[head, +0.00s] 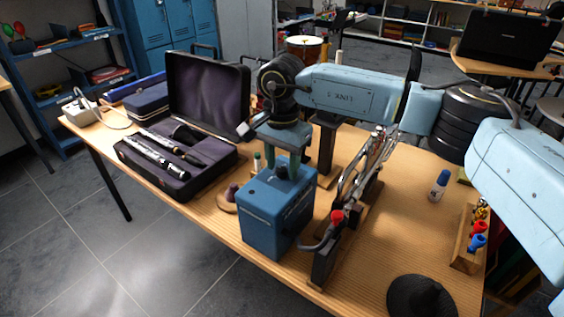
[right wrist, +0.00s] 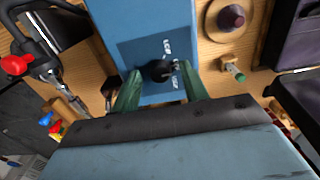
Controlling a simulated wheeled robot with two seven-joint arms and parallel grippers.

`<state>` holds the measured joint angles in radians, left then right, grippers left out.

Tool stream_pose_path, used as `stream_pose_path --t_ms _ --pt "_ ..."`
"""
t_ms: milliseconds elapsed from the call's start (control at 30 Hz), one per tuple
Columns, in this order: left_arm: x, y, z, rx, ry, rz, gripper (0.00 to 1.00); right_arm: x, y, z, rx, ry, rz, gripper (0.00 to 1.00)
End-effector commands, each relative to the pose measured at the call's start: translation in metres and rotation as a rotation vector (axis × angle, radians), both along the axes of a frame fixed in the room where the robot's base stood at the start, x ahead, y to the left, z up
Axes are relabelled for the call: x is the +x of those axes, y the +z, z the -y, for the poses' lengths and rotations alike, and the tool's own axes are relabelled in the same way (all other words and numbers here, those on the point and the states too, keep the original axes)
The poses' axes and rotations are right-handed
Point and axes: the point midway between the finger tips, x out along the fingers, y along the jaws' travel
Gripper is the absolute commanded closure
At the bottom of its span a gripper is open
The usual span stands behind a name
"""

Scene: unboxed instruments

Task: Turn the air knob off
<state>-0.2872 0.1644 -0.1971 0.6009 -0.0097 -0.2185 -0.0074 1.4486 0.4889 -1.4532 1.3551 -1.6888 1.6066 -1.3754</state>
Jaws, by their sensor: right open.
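The blue box (head: 262,222) stands near the front edge of the wooden table. A round black knob (right wrist: 158,70) sits on its top face, with small white markings beside it that are too small to read. In the head view the knob (head: 282,173) is partly hidden by my right gripper (head: 282,164). That gripper points down over the box with its green fingers apart. In the right wrist view my right gripper (right wrist: 161,73) has one finger on each side of the knob, with gaps visible. My left gripper is not in view.
An open instrument case (head: 175,165) lies left of the box. A metal instrument on a dark stand (head: 350,205) is close on the right. A small round wooden piece (head: 229,200) sits beside the box.

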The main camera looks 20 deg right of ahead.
Motion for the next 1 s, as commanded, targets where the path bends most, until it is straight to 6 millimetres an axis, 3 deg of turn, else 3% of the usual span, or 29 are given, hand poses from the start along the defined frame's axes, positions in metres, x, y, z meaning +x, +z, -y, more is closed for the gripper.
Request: stream_pose_path --t_ms 167,600,800,1000 --pt "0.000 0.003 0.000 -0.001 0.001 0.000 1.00 0.001 0.021 0.000 0.002 0.000 0.004 0.55" --pt "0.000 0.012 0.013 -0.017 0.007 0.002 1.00 0.000 0.114 0.000 0.001 -0.001 0.003 0.55" --pt "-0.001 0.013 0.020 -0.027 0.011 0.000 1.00 0.000 0.131 0.000 0.001 0.000 0.001 0.55" --pt "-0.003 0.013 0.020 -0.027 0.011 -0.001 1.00 0.000 0.134 0.000 0.001 0.001 0.001 0.55"
